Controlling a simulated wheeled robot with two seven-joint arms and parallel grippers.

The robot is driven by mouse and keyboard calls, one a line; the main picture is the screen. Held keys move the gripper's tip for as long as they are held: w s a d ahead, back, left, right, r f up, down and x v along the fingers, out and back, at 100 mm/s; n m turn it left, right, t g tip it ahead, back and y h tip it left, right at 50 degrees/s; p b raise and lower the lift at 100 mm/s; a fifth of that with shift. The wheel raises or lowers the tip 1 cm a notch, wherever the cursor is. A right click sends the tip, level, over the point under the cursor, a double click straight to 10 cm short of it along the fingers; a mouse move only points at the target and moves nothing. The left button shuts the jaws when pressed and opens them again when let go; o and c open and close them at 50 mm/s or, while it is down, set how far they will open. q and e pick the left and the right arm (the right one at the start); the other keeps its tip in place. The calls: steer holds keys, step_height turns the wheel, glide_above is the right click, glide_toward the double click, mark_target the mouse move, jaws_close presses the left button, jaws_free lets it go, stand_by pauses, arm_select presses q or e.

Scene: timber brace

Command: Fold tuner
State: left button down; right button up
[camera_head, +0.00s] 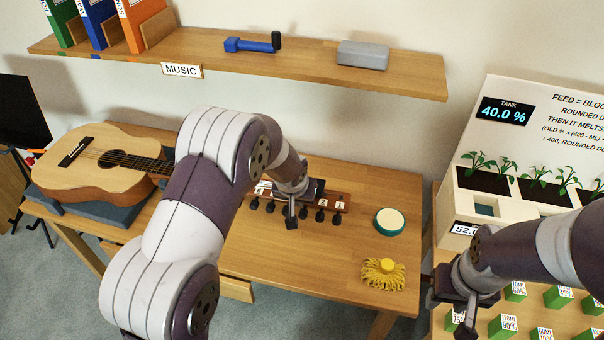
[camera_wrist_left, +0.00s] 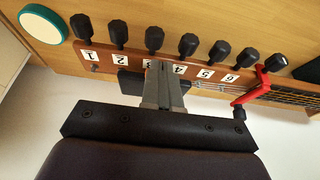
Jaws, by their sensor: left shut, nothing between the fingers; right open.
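The guitar (camera_head: 95,165) lies on its back at the left, its headstock (camera_head: 338,198) over the desk. In the left wrist view the headstock (camera_wrist_left: 100,58) has numbered labels and a row of black pegs. A small dark flat piece (camera_head: 316,187), perhaps the tuner, sits by the headstock; in the wrist view its dark edge (camera_wrist_left: 128,82) shows behind my fingers. My left gripper (camera_head: 291,209) is shut and empty, its fingertips (camera_wrist_left: 158,68) at the headstock near labels 3 and 4. My right gripper (camera_head: 448,290) is open and empty, right of the desk.
A red bar with black ends (camera_wrist_left: 262,80) is by label 6. A round green-rimmed tin (camera_head: 390,221) and a yellow fringed item (camera_head: 383,274) lie on the desk. The shelf (camera_head: 400,83) holds a blue tool (camera_head: 252,44) and grey case (camera_head: 363,55). A planter (camera_head: 465,205) stands right.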

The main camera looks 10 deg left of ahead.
stand_by(0.5)
arm_select(q)
steer(key=s+p+v, duration=0.1)
steer(key=p+v, duration=0.2)
steer(key=v, duration=1.1)
steer(key=s+a+f+g, duration=0.1)
steer(key=s+a, duration=0.1)
steer(key=s, duration=0.7)
steer(key=s+a+g, duration=0.2)
steer(key=s, duration=0.7)
steer(key=shift+f, duration=0.4)
steer(key=shift+w, duration=0.1)
steer(key=shift+a, duration=0.1)
stand_by(0.5)
